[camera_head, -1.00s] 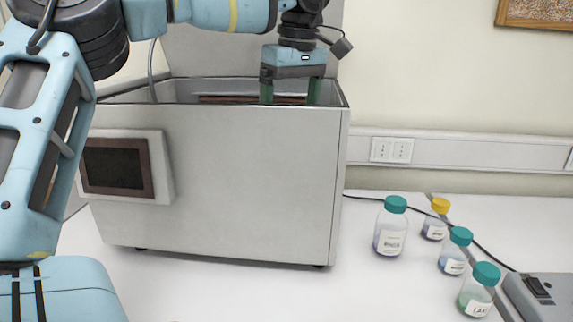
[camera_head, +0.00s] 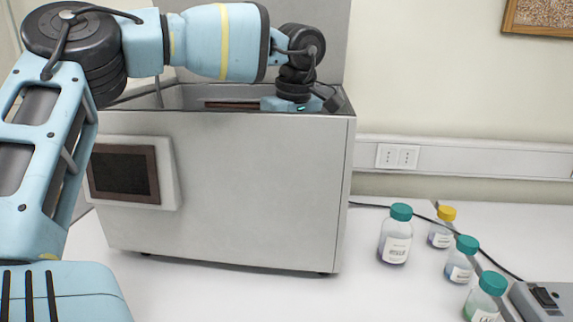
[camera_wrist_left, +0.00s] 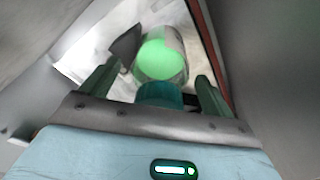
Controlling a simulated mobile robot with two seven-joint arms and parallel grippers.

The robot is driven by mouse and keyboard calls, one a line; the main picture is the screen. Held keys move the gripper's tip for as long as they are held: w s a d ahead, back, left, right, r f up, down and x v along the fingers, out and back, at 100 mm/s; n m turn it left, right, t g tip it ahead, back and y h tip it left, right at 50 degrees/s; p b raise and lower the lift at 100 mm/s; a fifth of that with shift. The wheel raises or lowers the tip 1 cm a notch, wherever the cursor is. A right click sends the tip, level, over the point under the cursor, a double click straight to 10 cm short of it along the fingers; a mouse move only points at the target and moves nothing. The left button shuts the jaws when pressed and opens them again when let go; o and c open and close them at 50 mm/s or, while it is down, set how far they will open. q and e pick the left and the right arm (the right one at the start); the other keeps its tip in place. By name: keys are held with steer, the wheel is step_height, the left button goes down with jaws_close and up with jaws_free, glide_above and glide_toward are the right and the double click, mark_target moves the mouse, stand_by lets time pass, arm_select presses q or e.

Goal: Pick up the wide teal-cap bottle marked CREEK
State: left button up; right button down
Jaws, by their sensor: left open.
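My left gripper (camera_head: 288,104) reaches down into the open grey metal box (camera_head: 225,190); its fingers are hidden by the front wall in the head view. In the left wrist view the gripper (camera_wrist_left: 157,92) is open, one finger on each side of a teal-cap bottle (camera_wrist_left: 160,62) with bright green contents. The teal cap is between the fingers, with gaps beside it. No label shows on this bottle, so I cannot tell if it is marked CREEK. My right gripper is in neither view.
On the white table right of the box stand a larger teal-cap bottle (camera_head: 396,243), a yellow-cap bottle (camera_head: 440,236) and two teal-cap bottles (camera_head: 459,267) (camera_head: 481,308). A power strip (camera_head: 546,299) with a cable lies beside them. The box's walls closely surround my gripper.

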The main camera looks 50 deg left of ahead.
arm_select(q)
steer(key=shift+f, duration=0.15)
steer(key=c, duration=1.4)
steer(key=shift+o, duration=0.2)
steer(key=shift+r, duration=5.05)
